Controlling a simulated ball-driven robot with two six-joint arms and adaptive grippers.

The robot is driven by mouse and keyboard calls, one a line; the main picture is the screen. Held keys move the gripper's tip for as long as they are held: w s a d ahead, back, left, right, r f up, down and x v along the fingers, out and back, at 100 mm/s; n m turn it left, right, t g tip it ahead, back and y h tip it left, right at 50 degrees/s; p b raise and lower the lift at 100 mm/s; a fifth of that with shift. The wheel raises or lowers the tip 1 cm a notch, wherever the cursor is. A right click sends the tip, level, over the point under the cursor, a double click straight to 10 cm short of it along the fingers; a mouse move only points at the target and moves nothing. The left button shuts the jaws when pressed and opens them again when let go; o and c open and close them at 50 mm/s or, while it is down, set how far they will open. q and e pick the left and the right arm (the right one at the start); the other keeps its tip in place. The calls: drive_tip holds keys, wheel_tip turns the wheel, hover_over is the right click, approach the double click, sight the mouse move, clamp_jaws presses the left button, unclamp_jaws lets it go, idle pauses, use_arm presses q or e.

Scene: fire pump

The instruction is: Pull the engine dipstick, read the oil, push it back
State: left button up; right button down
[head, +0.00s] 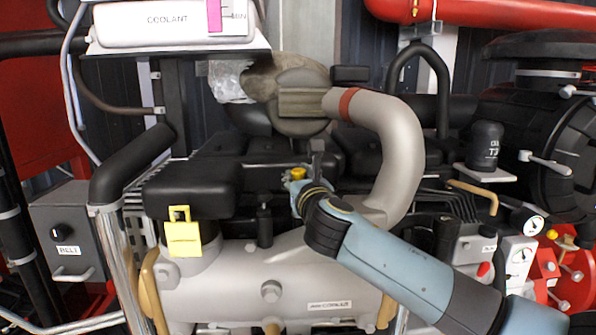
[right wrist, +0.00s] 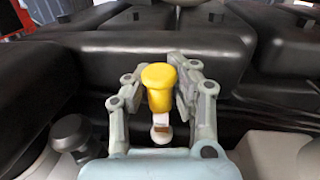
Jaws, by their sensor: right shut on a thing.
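The engine dipstick has a yellow knob handle (right wrist: 158,78) with a pale stem below it. In the right wrist view the handle stands between the two fingers of my right gripper (right wrist: 158,92), which is shut on it. In the head view the yellow handle (head: 298,173) shows small at the tip of my right gripper (head: 297,183), in front of the black engine covers. The rest of the dipstick is hidden, so I cannot tell how far it sits in its tube. No oil mark is visible. My left gripper is not in view.
A grey curved pipe (head: 398,150) with a red band rises just right of the gripper. A black cap (head: 264,225) and a yellow tag (head: 183,236) sit to the left. Black engine covers (head: 192,190) stand close behind. A coolant tank (head: 172,22) is at upper left.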

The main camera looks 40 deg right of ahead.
drive_tip(key=shift+f, duration=0.2)
drive_tip(key=c, duration=1.5)
unclamp_jaws()
drive_tip(key=o, duration=0.4)
drive_tip(key=shift+s+a+r, duration=0.15)
drive_tip(key=shift+s+r, duration=0.05)
drive_tip(key=shift+f, duration=0.1)
drive_tip(key=v, duration=1.2)
drive_tip(key=shift+w, duration=0.1)
